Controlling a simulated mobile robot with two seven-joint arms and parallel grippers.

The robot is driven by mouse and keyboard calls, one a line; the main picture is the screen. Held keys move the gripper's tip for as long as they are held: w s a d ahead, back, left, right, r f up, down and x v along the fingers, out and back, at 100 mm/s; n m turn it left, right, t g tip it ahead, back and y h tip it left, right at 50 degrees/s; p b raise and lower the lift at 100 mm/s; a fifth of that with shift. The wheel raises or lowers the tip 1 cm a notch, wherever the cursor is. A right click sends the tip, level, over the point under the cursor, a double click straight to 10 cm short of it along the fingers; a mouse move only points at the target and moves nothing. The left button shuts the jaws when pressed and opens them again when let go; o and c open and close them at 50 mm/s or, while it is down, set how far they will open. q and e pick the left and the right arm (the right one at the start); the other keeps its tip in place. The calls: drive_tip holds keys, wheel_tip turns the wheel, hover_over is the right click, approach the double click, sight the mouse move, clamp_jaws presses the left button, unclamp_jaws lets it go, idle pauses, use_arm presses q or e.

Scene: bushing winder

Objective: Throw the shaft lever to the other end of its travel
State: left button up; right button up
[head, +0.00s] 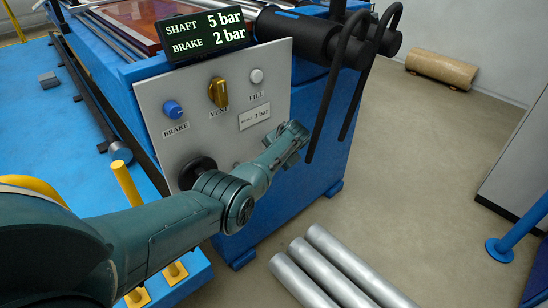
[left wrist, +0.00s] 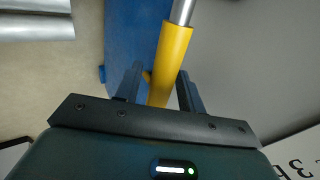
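A lever with a yellow grip (left wrist: 172,55) and a bare metal rod shows in the left wrist view; I take it for the shaft lever. Its grip runs between the two fingers of my left gripper (left wrist: 160,88). A gap shows on the left side of the grip, and the right finger is close to it. In the head view my left gripper (head: 294,140) is in front of the lower right of the grey control panel (head: 185,97). I cannot make out the lever there, behind my arm. My right gripper is not in view.
The panel carries a blue brake knob (head: 173,110), a yellow vent knob (head: 218,93), a white fill button (head: 256,76) and a black knob (head: 197,172). The display (head: 204,34) reads shaft 5 bar, brake 2 bar. Metal tubes (head: 328,262) lie on the floor at right.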

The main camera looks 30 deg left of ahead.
use_arm(q)
drive_tip(key=shift+r, duration=0.1)
drive_tip(key=shift+d+r+p, duration=0.15)
drive_tip(key=shift+r+p, duration=0.05)
drive_tip(key=shift+p, duration=0.1)
drive_tip(key=p+v, duration=0.6)
drive_tip(key=v, duration=0.6)
drive_tip(key=shift+s+d+r+p, duration=0.15)
drive_tip(key=shift+d+r+p, duration=0.1)
drive_tip(key=shift+p, duration=0.1)
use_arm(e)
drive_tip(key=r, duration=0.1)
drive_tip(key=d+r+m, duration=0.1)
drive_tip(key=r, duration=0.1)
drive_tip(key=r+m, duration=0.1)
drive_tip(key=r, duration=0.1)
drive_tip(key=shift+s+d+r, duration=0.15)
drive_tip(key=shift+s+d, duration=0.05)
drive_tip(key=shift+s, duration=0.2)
